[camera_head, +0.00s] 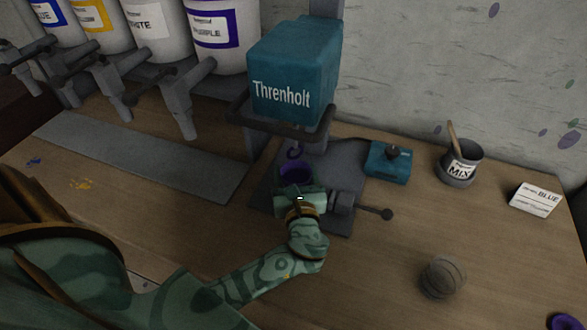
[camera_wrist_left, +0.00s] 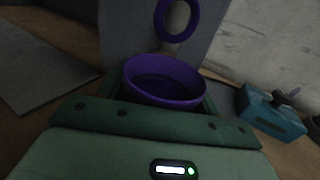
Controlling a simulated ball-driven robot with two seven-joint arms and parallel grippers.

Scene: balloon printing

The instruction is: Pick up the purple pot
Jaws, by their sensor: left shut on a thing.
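The purple pot (camera_head: 296,172) is on the grey base plate of the teal Threnholt machine (camera_head: 295,75), below the machine's head. It is upright, and its open mouth and dark inside show in the left wrist view (camera_wrist_left: 163,80). My left gripper (camera_head: 299,190) comes in from the front and is shut on the pot. The gripper's body hides the lower part of the pot, so I cannot tell whether its base touches the plate. A purple ring (camera_wrist_left: 178,20) stands up behind the pot. My right gripper is not in view.
Several paint dispensers with spouts (camera_head: 185,120) stand at the back left above a grey strip (camera_head: 140,155). A lever (camera_head: 375,212) sticks out beside my gripper.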

